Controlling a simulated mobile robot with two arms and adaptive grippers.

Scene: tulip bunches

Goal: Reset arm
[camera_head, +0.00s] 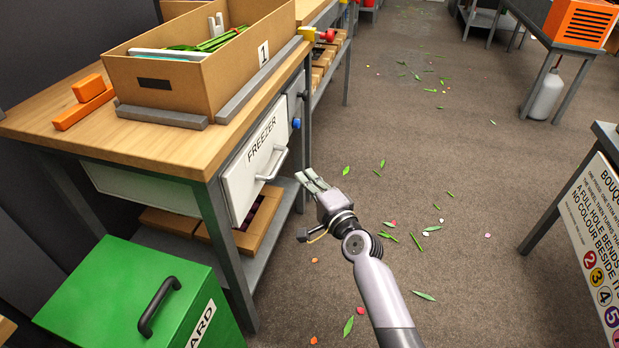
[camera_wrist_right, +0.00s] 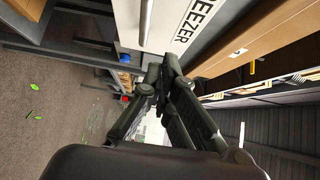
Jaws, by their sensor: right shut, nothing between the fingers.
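My right arm reaches in from the bottom of the head view, over the floor. My right gripper (camera_head: 312,181) is beside the bench, just right of the white freezer drawer (camera_head: 242,181) and below its handle. In the right wrist view the gripper's fingers (camera_wrist_right: 163,72) are brought together with nothing between them. The drawer front with its FREEZER label (camera_wrist_right: 183,30) shows beyond the fingers there. My left gripper is in neither view.
A cardboard box (camera_head: 184,84) marked 1 sits on the wooden bench top (camera_head: 180,139), with orange blocks (camera_head: 84,108) to its left. A green lidded bin (camera_head: 124,298) stands at lower left. A sign board (camera_head: 597,235) is at right. The floor between holds scattered leaves and petals.

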